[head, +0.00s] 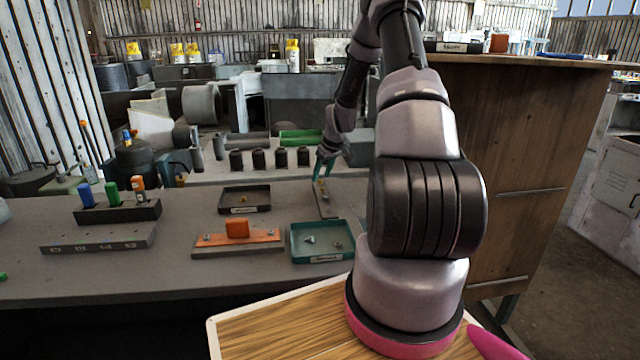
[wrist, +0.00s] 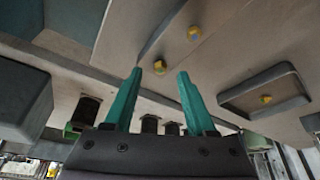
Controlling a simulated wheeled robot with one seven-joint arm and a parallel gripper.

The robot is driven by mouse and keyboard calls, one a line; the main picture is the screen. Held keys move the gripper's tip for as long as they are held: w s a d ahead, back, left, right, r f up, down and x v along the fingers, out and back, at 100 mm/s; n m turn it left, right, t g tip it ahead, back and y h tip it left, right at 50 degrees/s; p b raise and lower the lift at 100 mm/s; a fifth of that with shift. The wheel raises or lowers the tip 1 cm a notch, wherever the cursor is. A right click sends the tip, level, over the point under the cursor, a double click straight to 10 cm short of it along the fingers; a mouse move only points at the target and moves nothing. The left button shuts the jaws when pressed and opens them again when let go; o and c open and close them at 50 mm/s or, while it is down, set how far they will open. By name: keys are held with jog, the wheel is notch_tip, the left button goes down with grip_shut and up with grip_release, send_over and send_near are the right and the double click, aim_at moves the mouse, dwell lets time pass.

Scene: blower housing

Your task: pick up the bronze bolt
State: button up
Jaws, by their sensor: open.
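My gripper (head: 323,170) is open and empty, with teal fingers pointing down over a small grey plate (head: 327,211) at the back of the bench. In the wrist view, my gripper (wrist: 172,69) shows its two fingers apart. Two brassy yellow bolt heads stand on the plate: a nearer bolt (wrist: 159,67), close to the left fingertip, and a further bolt (wrist: 194,33). Another brassy bolt (head: 243,199) lies in the dark tray (head: 225,210); it also shows in the wrist view (wrist: 265,99). I cannot tell which of them is bronze.
A teal tray (head: 296,256) with small fasteners stands in front of the plate. An orange block (head: 237,228) sits on an orange-topped fixture (head: 265,240) to its left. Several black cylinders (head: 281,157) stand behind.

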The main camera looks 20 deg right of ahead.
jog(key=shift+w+a+f, duration=0.1)
jog(key=shift+w+f, duration=0.15)
jog(key=shift+f, duration=0.2)
grip_shut()
jog(key=shift+r, duration=0.15)
notch_tip(320, 180, up, 10)
dwell(0.4)
